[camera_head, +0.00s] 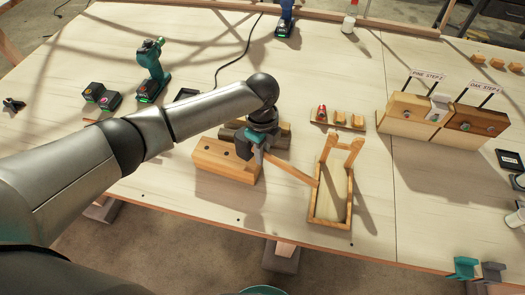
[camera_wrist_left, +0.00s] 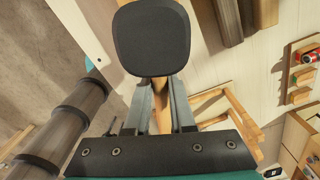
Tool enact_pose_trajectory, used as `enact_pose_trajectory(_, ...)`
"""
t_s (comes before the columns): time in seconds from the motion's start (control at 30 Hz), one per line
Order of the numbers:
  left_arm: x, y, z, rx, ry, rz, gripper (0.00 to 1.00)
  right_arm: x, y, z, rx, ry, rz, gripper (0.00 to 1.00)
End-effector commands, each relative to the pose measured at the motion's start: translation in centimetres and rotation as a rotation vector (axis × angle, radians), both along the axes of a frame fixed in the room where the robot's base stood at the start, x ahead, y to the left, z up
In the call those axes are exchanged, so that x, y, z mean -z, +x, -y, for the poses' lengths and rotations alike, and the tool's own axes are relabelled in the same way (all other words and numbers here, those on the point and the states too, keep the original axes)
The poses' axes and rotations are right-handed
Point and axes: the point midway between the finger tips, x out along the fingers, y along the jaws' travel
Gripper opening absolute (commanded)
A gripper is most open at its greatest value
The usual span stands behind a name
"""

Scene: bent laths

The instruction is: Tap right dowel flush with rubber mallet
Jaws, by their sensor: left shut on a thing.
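My left gripper (camera_head: 257,150) is shut on the rubber mallet near its head. The dark, rounded mallet head (camera_wrist_left: 150,38) fills the top of the left wrist view, with part of the wooden handle (camera_wrist_left: 161,118) between the fingers. In the head view the pale handle (camera_head: 292,169) slants down to the right, its end close to the left wall of a wooden frame (camera_head: 314,207). The frame has two uprights and a crosspiece at its far end; it also shows in the left wrist view (camera_wrist_left: 237,117). I cannot make out the right dowel clearly. My right gripper is not in view.
A wooden block with holes (camera_head: 215,160) lies left of the mallet. A rack of small pieces (camera_head: 340,117) stands behind the frame, and labelled wooden blocks (camera_head: 430,115) to the right. A green drill (camera_head: 151,70) stands back left.

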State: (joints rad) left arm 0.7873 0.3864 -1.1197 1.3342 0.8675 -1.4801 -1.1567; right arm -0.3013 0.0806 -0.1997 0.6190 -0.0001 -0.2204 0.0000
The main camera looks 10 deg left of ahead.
Motion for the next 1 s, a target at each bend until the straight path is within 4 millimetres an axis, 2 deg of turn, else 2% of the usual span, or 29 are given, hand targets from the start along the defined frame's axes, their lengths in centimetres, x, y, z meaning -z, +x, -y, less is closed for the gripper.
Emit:
enact_pose_trajectory(0.03,-1.2,0.0,0.0,0.000,0.000,0.001,0.00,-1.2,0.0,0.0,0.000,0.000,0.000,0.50)
enact_pose_trajectory(0.1,-1.6,0.0,0.0,0.000,0.000,0.001,0.00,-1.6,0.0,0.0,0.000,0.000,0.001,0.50)
enact_pose_trajectory(0.47,-1.6,0.0,0.0,0.000,0.000,0.001,0.00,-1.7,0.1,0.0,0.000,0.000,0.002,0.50)
enact_pose_trajectory(0.7,-4.0,0.1,0.0,0.000,-0.001,0.002,0.00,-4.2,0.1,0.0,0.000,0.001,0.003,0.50)
enact_pose_trajectory(0.83,-5.3,0.1,0.1,0.000,-0.003,0.004,0.00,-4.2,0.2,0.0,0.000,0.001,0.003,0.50)
enact_pose_trajectory(1.0,-5.5,0.1,0.1,0.000,-0.002,0.002,0.00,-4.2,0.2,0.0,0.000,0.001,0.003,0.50)
